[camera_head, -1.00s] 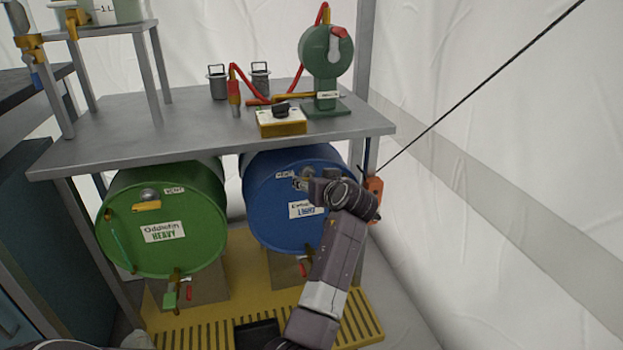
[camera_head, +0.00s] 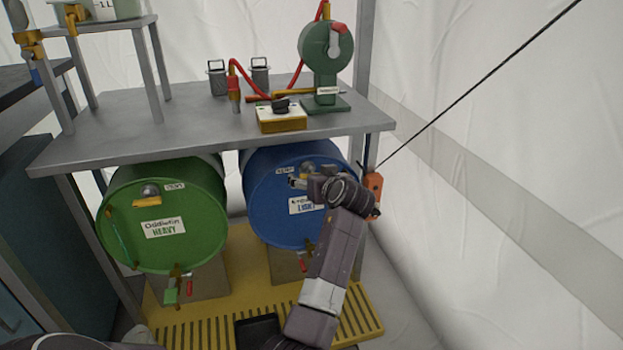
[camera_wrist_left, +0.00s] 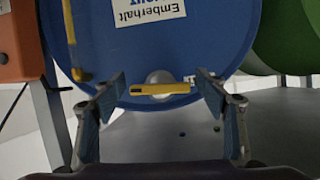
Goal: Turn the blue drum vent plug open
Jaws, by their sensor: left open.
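The blue drum (camera_head: 275,215) lies on its side under the bench, its round face toward me. It fills the upper part of the left wrist view (camera_wrist_left: 215,45), upside down, with the label "Emberhalt". Its vent plug is a silver dome (camera_wrist_left: 158,77) with a flat yellow bar handle (camera_wrist_left: 160,89), which lies level across the picture. My left gripper (camera_wrist_left: 161,80) is open, one finger to each side of the bar, with gaps at both ends. In the head view my left gripper (camera_head: 293,182) is at the drum's upper face and partly hides the plug. My right gripper is not in view.
A green drum (camera_head: 165,250) labelled "HEAVY" lies to the left. The grey bench top (camera_head: 180,120) is above both drums, over a yellow slatted platform (camera_head: 220,290). An orange box (camera_head: 373,190) hangs by the bench's right leg, close to my left wrist.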

